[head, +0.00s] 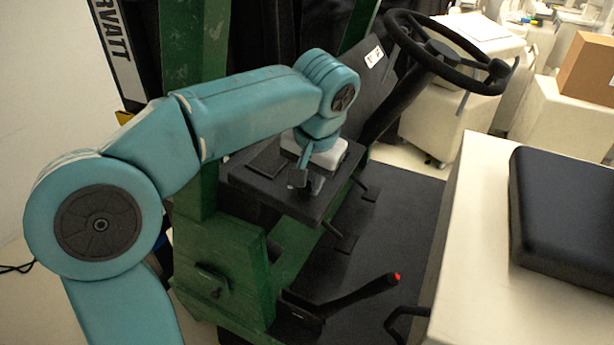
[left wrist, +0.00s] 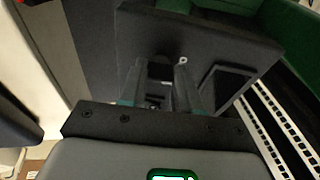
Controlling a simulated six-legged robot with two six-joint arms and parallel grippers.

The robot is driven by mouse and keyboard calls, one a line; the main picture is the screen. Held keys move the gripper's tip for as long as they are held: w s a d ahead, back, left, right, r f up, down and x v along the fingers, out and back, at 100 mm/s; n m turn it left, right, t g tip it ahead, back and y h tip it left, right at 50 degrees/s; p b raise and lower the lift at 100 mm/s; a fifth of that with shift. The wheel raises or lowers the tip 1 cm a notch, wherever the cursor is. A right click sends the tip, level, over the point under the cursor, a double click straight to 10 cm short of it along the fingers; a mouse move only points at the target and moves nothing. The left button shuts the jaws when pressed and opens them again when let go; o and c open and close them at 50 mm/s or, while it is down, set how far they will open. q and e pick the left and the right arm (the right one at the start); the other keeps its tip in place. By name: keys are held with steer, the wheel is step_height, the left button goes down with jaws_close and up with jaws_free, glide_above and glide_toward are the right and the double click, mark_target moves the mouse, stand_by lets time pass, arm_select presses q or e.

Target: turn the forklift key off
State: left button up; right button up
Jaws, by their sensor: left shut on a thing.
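The forklift's dark console panel (head: 280,197) sticks out below my left arm in the head view. My left gripper (head: 307,180) reaches down to the top of this panel. In the left wrist view its two fingers (left wrist: 162,85) point at the panel (left wrist: 215,45). They are closed around a small dark key (left wrist: 161,68) at the panel, mostly hidden between the fingers. A tiny pale ring shows beside the fingertips. How far the key is turned cannot be told. My right gripper is in neither view.
A black steering wheel (head: 445,52) stands behind the panel. A red-tipped lever (head: 365,293) is below it. A black seat (head: 565,212) on a cream base is at the right. Green frame parts (head: 220,260) lie close under my left arm.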

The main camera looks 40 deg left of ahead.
arm_select(q)
steer(key=shift+w+r, duration=0.1)
steer(key=o, duration=1)
steer(key=shift+o, duration=0.3)
steer(key=shift+w, duration=0.1)
steer(key=p+v, duration=0.3)
steer(key=v, duration=1.3)
